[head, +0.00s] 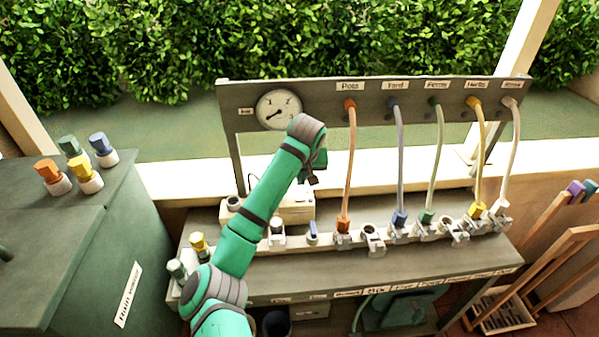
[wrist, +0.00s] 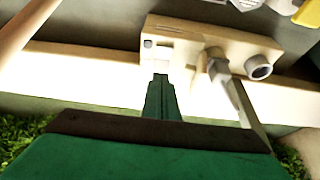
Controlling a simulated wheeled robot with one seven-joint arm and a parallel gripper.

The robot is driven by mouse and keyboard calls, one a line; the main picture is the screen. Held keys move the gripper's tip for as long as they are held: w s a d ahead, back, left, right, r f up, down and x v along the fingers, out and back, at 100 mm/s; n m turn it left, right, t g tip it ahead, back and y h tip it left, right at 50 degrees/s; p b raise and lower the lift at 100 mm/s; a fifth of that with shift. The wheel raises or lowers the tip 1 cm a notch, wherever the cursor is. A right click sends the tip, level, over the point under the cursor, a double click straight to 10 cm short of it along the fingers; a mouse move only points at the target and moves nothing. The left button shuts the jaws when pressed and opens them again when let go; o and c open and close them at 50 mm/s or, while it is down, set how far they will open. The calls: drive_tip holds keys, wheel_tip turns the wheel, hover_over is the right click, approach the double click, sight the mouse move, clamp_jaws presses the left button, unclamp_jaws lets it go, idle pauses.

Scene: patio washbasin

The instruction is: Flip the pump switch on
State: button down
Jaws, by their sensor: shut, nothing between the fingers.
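A cream box (head: 297,207), which looks like the pump housing, stands on the bench behind the row of valves. It also shows in the wrist view (wrist: 190,45), with a small pale rocker-like part (wrist: 148,44) on one end, which may be the pump switch. Whether that is on or off I cannot tell. A grey lever-like part (wrist: 217,68) and a round pipe end (wrist: 259,70) are on the same box. My gripper (wrist: 160,80) is shut and empty, its tips in front of the box near the rocker. In the head view my wrist hides most of the gripper.
A row of valves with coloured hoses (head: 397,160) runs right along the bench. A round gauge (head: 279,109) is on the upright board behind. A green cabinet (head: 75,240) with several coloured-cap fittings is at left. Wooden racks (head: 545,265) stand at right.

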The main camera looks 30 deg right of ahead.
sight(299, 189)
drive_tip(key=x, duration=0.5)
drive_tip(key=shift+a, duration=0.15)
drive_tip(key=shift+w+f, duration=0.1)
drive_tip(key=shift+w, duration=0.05)
drive_tip(key=shift+w+f, duration=0.2)
drive_tip(key=shift+w, duration=0.05)
drive_tip(key=shift+s, duration=0.15)
drive_tip(key=shift+s+a, duration=0.25)
drive_tip(key=shift+s, duration=0.4)
drive_tip(key=shift+r, duration=0.15)
